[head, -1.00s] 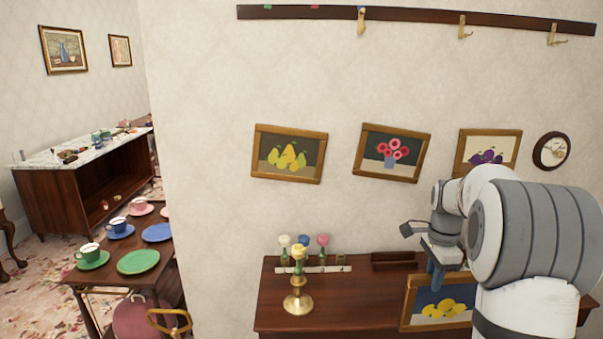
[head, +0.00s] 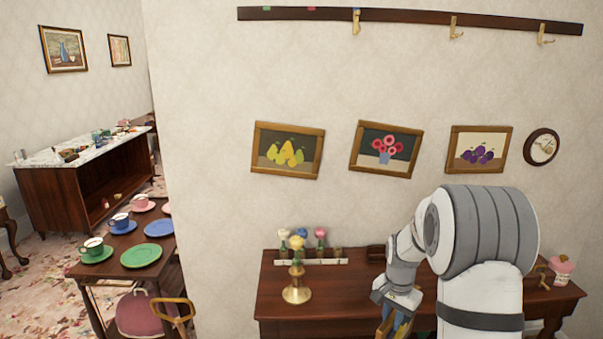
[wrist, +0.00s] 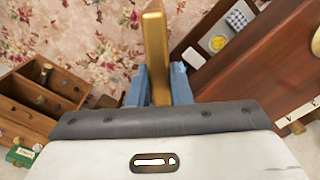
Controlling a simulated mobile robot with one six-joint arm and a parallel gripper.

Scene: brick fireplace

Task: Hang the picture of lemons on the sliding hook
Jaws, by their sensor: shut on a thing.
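The picture of lemons is edge-on in the wrist view, where its gold-brown frame (wrist: 155,45) stands between the blue fingers of my gripper (wrist: 158,86). My gripper is shut on that frame. In the head view, my gripper (head: 393,325) is at the bottom edge, in front of the desk; the lemons are not visible there. A dark wooden rail (head: 410,17) runs high on the wall. It carries brass hooks: a left hook (head: 355,20), a middle hook (head: 455,28) and a right hook (head: 545,34). All three hooks are empty.
The wall between pictures and rail is clear.

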